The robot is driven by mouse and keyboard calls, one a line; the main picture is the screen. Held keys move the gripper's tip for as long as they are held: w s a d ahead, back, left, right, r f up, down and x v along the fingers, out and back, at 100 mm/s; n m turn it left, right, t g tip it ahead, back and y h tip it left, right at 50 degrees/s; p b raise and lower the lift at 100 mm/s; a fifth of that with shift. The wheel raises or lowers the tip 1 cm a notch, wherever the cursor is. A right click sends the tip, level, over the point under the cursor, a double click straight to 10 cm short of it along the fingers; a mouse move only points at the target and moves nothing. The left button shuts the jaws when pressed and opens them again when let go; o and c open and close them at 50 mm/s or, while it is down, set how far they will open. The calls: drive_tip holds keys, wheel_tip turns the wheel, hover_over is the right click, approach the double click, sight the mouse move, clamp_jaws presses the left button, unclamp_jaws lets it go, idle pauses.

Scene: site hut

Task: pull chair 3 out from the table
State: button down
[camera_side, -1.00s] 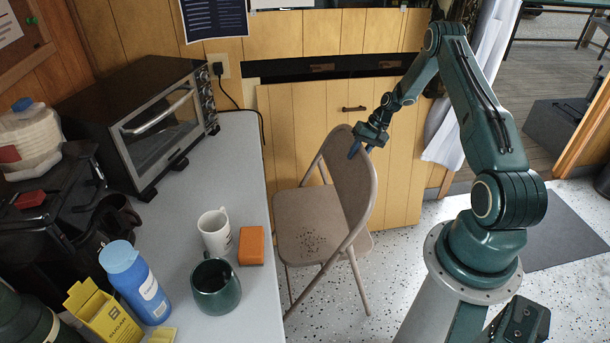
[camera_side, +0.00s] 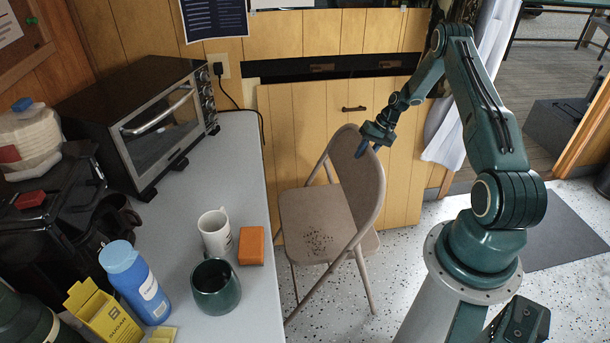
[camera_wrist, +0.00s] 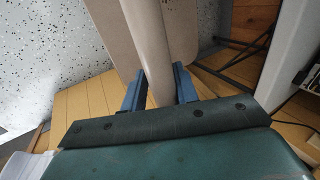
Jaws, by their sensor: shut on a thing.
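The beige folding chair (camera_side: 318,217) stands on the speckled floor at the right side of the grey table (camera_side: 235,165). I see no number on it. Its seat has dark specks, and its front part lies close to the table edge. My gripper (camera_side: 368,146) is at the top of the chair's backrest. In the wrist view, the two blue fingers of my gripper (camera_wrist: 160,90) stand on either side of the chair's backrest tube (camera_wrist: 149,45) and are shut on it. The fingertips are partly hidden behind the backrest.
On the table are a toaster oven (camera_side: 140,120), a white mug (camera_side: 215,232), a green mug (camera_side: 215,288), an orange block (camera_side: 251,246) and a blue bottle (camera_side: 135,280). A wooden cabinet (camera_side: 290,130) stands close behind the chair. Speckled floor (camera_side: 410,240) is clear between chair and my base.

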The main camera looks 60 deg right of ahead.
drive_tip(key=shift+w+d+f, duration=0.1)
drive_tip(key=shift+w+f, duration=0.1)
drive_tip(key=shift+f, duration=0.65)
idle(0.9)
drive_tip(key=c, duration=1)
unclamp_jaws()
drive_tip(key=shift+s+a+f, duration=0.2)
drive_tip(key=shift+s+f, duration=0.15)
drive_tip(key=shift+f, duration=0.1)
drive_tip(key=shift+v, duration=0.85)
drive_tip(key=w+v, duration=0.1)
drive_tip(key=v, duration=1.2)
drive_tip(key=w+a+r+n+h, duration=0.3)
drive_tip(key=a+r+n, duration=0.2)
drive_tip(key=a+r, duration=1.85)
drive_tip(key=s+a+r+n, duration=0.1)
drive_tip(key=s+a+r, duration=0.15)
drive_tip(key=a, duration=0.25)
drive_tip(key=s+a+r+n, duration=0.1)
drive_tip(key=s+a+r, duration=0.1)
drive_tip(key=s+a, duration=0.25)
drive_tip(key=s+a+n+t, duration=0.2)
drive_tip(key=s+a, duration=0.6)
drive_tip(key=s, duration=0.4)
drive_tip(key=shift+s+h, duration=0.3)
drive_tip(key=shift+s, duration=0.05)
